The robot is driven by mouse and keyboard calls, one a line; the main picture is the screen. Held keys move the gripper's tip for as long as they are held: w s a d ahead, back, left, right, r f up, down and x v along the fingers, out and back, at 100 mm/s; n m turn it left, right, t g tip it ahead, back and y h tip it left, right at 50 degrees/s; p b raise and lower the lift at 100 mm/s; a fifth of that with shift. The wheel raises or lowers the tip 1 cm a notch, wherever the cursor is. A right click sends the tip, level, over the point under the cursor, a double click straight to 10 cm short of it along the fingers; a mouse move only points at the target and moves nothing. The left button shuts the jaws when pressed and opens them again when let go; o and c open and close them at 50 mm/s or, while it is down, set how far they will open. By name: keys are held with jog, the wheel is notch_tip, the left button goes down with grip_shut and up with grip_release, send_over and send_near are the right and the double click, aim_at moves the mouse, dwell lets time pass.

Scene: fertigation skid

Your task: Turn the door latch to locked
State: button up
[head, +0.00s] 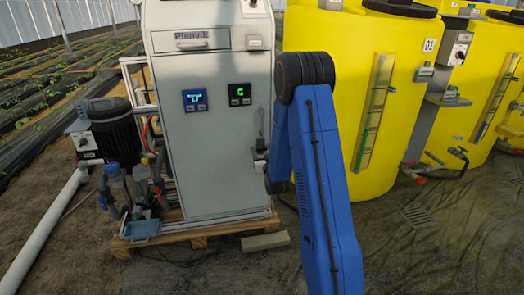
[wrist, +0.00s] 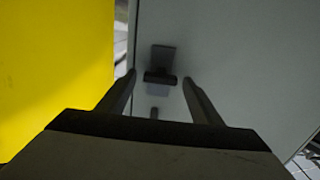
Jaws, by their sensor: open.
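The door latch (wrist: 160,78) is a small dark bar on a grey plate on the pale cabinet door, seen in the wrist view. In the head view a dark fitting (head: 261,144) shows at the door's right edge, beside my blue arm. My gripper (wrist: 159,76) is open, with one finger on each side of the latch in the wrist view. I see gaps between the fingers and the latch; whether they reach its depth I cannot tell. In the head view my arm hides most of the gripper.
The grey cabinet (head: 222,150) has two lit displays and stands on a wooden pallet (head: 200,232). Yellow tanks (head: 335,60) stand close on its right. A black pump (head: 115,130) and pipes are at left. A pale block (head: 265,241) lies before the pallet.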

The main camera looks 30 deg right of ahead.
jog(key=c, duration=1.1)
jog(key=shift+o, duration=0.2)
jog(key=shift+n, duration=0.3)
jog(key=n, duration=0.4)
jog(key=shift+a, duration=0.1)
jog(key=n, duration=0.4)
jog(key=shift+a+n, duration=0.1)
jog(key=shift+n, duration=0.3)
jog(key=shift+f+n, duration=0.2)
jog(key=shift+n, duration=4)
